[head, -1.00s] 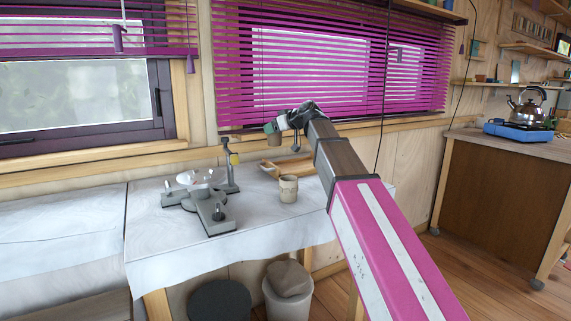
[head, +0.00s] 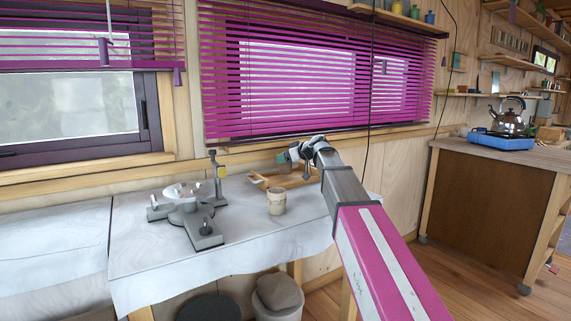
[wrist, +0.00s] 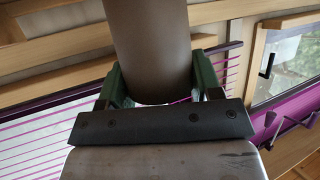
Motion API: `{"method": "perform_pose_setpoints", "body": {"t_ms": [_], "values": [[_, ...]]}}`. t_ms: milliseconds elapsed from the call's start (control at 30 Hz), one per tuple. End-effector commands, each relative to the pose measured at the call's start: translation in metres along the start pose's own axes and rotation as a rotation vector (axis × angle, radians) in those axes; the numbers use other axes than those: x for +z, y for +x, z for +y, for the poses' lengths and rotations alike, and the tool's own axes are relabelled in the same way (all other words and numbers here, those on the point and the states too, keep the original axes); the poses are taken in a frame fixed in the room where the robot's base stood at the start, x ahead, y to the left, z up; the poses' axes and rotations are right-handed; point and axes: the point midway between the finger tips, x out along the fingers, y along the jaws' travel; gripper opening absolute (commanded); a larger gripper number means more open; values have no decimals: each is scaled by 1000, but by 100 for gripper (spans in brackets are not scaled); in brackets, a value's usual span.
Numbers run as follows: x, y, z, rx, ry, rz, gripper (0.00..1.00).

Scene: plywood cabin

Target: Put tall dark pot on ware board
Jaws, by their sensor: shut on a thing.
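The tall dark pot (wrist: 152,50) is a dark brown cylinder in the wrist view, between the green fingers of my gripper (wrist: 160,88). My gripper is shut on it; the pot's far end runs out of the frame. In the head view my gripper (head: 293,155) is above the back of the cloth-covered table, and the pot is mostly hidden or too small to make out there. A wooden ware board (head: 262,180) with raised strips lies on the table below my gripper, partly hidden by my arm.
A small beige pot (head: 276,202) stands in front of the board. A grey wheel-like device (head: 190,215) with a white bowl stands at the table's left. The window with pink blinds (head: 300,75) is close behind my gripper.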

Motion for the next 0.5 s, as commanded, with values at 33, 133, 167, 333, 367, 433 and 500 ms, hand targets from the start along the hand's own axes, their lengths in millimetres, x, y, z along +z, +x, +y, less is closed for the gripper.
{"method": "perform_pose_setpoints", "body": {"t_ms": [33,133,167,333,367,433,500], "values": [[8,3,-1,0,2,0,27],[17,7,0,0,1,1,27],[18,8,0,0,1,1,27],[18,8,0,0,0,1,27],[18,8,0,0,0,1,27],[19,8,0,0,0,1,27],[21,9,0,0,0,1,27]]}}
